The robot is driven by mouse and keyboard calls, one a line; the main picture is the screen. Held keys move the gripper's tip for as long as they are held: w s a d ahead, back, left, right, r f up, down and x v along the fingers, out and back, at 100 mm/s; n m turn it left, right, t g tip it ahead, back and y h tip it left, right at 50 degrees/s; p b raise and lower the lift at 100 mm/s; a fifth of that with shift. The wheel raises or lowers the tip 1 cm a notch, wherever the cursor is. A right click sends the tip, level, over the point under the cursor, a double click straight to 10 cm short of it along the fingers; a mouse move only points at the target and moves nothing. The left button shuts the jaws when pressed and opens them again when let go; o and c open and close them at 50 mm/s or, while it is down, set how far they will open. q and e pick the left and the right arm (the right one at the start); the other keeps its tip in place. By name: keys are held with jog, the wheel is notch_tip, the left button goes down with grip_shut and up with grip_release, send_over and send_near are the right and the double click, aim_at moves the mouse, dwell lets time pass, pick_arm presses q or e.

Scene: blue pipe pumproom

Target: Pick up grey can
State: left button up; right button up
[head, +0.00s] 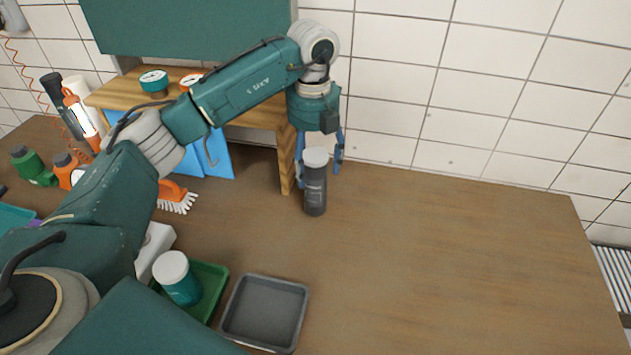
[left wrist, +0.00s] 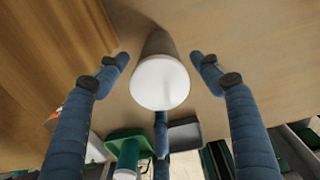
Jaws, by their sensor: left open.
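The grey can (head: 315,188) stands upright on the wooden table and has a white lid. It is just right of the leg of a small wooden shelf. My left gripper (head: 321,162) is above and around the top of the can, pointing down, with its blue fingers open. In the left wrist view the can's white lid (left wrist: 160,82) lies between the spread fingertips of the left gripper (left wrist: 163,70), with a visible gap on both sides. My right gripper is in neither view.
A grey tray (head: 265,312) and a green tray (head: 212,277) with a teal, white-lidded can (head: 178,278) are at the front. An orange brush (head: 176,197) lies left of the shelf (head: 286,150). The table (head: 450,260) is clear to the right.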

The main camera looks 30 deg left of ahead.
aim_at(316, 184)
pick_arm(q)
jog(key=shift+f, duration=0.9)
jog(key=shift+f+p, duration=0.25)
jog(key=shift+p, duration=0.1)
jog(key=f, duration=0.1)
jog(key=f+p, duration=0.1)
jog(key=f, duration=0.1)
jog(key=f+p, duration=0.1)
jog(key=shift+w+d+f, duration=0.1)
jog(key=shift+w+f, duration=0.05)
jog(key=shift+w, duration=0.1)
jog(key=shift+f, duration=0.3)
jog(key=shift+r, duration=0.1)
jog(key=c, duration=1.6)
